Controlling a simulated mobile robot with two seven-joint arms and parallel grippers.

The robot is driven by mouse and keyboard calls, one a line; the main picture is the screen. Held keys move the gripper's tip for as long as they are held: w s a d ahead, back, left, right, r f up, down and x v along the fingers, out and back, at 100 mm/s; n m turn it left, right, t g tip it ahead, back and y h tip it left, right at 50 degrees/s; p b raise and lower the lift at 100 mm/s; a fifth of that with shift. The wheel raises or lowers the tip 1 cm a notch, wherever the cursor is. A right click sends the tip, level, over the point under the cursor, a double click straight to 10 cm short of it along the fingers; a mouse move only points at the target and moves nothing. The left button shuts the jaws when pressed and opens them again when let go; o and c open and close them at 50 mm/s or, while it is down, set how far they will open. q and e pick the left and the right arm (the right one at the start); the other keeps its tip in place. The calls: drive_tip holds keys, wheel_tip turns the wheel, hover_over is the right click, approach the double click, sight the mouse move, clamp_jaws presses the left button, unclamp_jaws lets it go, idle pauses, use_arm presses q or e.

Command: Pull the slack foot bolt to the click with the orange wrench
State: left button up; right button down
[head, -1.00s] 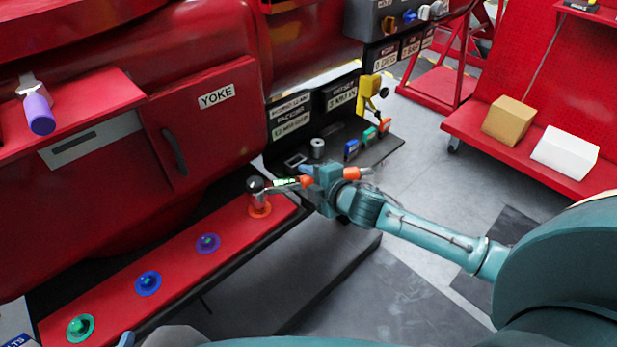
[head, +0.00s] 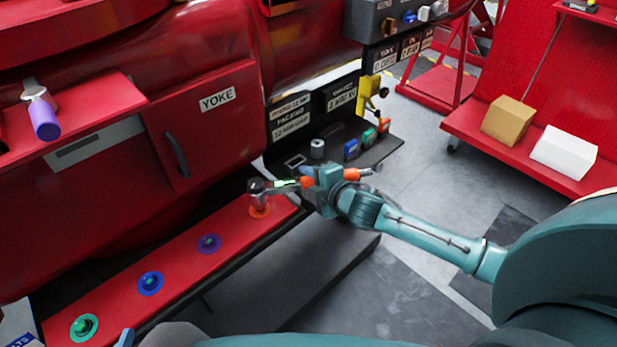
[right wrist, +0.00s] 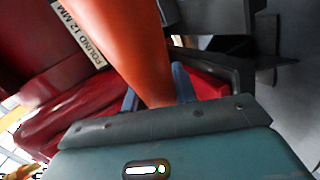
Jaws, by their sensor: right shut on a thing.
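The orange wrench (head: 307,182) lies roughly level above the right end of the red foot rail. Its dark round head (head: 257,187) sits over the bolt spot ringed in orange (head: 260,210); the bolt itself is hidden under the head. A small green display shows on its shaft. My right gripper (head: 324,178) is shut on the wrench handle, with orange showing on both sides. In the right wrist view the orange handle (right wrist: 135,50) runs up from between the blue fingers. Only a small light-blue tip of my left gripper (head: 126,338) shows at the bottom edge.
Purple (head: 209,244), blue (head: 150,283) and green (head: 84,327) ringed bolts sit along the red rail (head: 180,265). A purple-handled tool (head: 44,120) lies on the left shelf. A dark tray (head: 375,150) with small coloured items is behind my right gripper. Grey floor lies in front.

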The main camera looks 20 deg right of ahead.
drive_tip(key=shift+f+b, duration=0.7)
drive_tip(key=shift+f, duration=0.25)
idle(0.5)
drive_tip(key=shift+a, duration=0.1)
drive_tip(key=shift+s+a+m+t+h, duration=0.15)
drive_tip(key=shift+s+m+t+h, duration=0.15)
drive_tip(key=shift+s+m+h, duration=0.85)
drive_tip(key=shift+w, duration=0.1)
drive_tip(key=shift+s+a+m+h, duration=0.2)
drive_tip(key=shift+s+m+h, duration=0.35)
drive_tip(key=shift+h, duration=0.2)
drive_tip(key=shift+s+a+m+h, duration=0.2)
drive_tip(key=shift+s+m+h, duration=0.25)
drive_tip(key=shift+h, duration=0.25)
drive_tip(key=shift+s, duration=0.15)
